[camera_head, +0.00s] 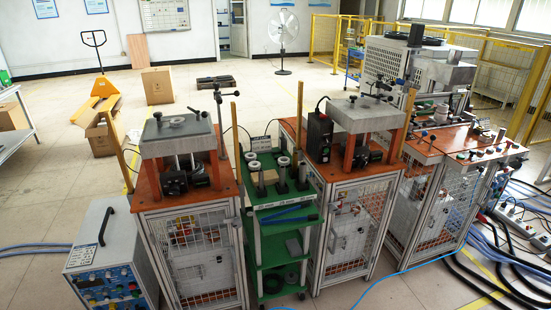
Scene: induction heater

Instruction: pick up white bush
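The green cart (285,211) stands between two machine stations in the middle of the view. On its top are several small round ring-shaped parts. A pale ring (283,161) sits on top of a dark post, and another pale ring (254,166) is to its left. One of these may be the white bush, but they are too small to tell for certain. A light brown block (270,176) is among them. Neither of my grippers shows in the head view.
The left station (188,205) and right station (345,190) have orange tops and mesh cabinets close against the cart. A control box (110,262) stands at lower left. Cables (490,270) lie on the floor at right. Open floor (235,95) lies behind the stations.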

